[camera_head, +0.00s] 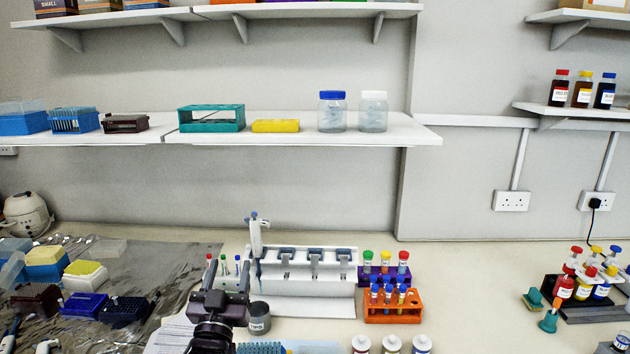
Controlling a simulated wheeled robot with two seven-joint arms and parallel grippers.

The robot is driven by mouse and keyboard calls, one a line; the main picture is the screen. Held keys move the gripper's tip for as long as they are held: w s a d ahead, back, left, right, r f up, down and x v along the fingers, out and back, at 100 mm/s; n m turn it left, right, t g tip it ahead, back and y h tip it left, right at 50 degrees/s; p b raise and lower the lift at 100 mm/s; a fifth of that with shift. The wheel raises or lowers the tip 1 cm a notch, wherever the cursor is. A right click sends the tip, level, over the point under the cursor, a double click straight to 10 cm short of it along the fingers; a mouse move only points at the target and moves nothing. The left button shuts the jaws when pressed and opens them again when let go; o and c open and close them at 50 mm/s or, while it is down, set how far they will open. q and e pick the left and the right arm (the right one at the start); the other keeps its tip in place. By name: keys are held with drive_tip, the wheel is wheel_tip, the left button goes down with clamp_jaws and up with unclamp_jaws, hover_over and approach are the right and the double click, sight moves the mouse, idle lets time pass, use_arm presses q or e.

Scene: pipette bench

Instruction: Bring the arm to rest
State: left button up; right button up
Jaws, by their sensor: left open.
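My left gripper (228,283) reaches up from the bottom of the view, left of centre. Its two dark fingers stand apart and I see nothing held between them. It overlaps the left end of the white pipette stand (310,290) in the picture. A white and blue pipette (256,236) stands upright at the left end of that stand. A dark grey labelled pot (259,318) shows just right of the gripper. My right gripper is not in view.
An orange tube rack (393,308) and a purple one (384,276) stand right of the stand. Several tip boxes, one blue (84,304), crowd the foil mat at left. Colour-capped bottles (562,288) stand at far right. The bench between (470,285) is clear.

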use_arm(q)
drive_tip(key=s+f+g, duration=1.1)
drive_tip(key=s+f, duration=0.3)
drive_tip(key=f, duration=0.2)
drive_tip(key=s+a+f+m+g, duration=0.15)
drive_tip(key=s+g, duration=0.25)
drive_tip(key=s, duration=0.6)
drive_tip(key=s+f+g, duration=0.3)
drive_tip(key=s+g, duration=0.1)
drive_tip(key=s, duration=0.6)
wheel_tip(320, 180, down, 37)
drive_tip(key=s+g+b, duration=0.1)
drive_tip(key=s+b, duration=0.1)
drive_tip(key=b, duration=0.4)
drive_tip(key=s+a+f+b, duration=0.2)
drive_tip(key=s+f, duration=0.7)
drive_tip(key=f, duration=0.1)
drive_tip(key=s+a+f+g+b, duration=0.1)
drive_tip(key=s+f+b, duration=0.1)
drive_tip(key=s+f, duration=0.8)
drive_tip(key=shift+a+f+g+y, duration=0.3)
drive_tip(key=shift+a+f+y, duration=0.1)
drive_tip(key=shift+f, duration=0.05)
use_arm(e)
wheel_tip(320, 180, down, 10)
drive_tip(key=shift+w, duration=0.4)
use_arm(q)
drive_tip(key=shift+m, duration=0.25)
